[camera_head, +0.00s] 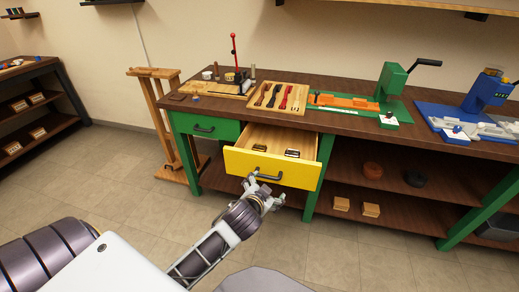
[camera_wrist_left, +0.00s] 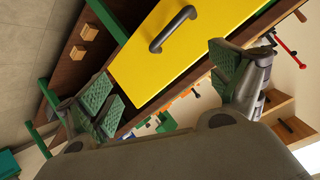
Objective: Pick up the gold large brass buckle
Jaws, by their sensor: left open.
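The yellow drawer (camera_head: 270,168) of the green-framed bench stands pulled open. Two small dark pieces with pale marks lie in it, one left of middle (camera_head: 260,148) and one further right (camera_head: 292,153). They look like buckles, but are too small to tell whether either is the large gold brass one. My left gripper (camera_head: 265,193) is open and empty, just in front of the drawer's dark handle (camera_head: 264,176). In the left wrist view, its spread green-padded fingers (camera_wrist_left: 165,80) face the yellow front and the handle (camera_wrist_left: 172,29); contact is unclear. My right gripper is out of view.
A closed green drawer (camera_head: 204,127) is left of the yellow one. On the bench top are a tool board (camera_head: 278,97), a green press (camera_head: 391,88) and a blue machine (camera_head: 488,92). A wooden stand (camera_head: 160,115) is at left; the floor in front is clear.

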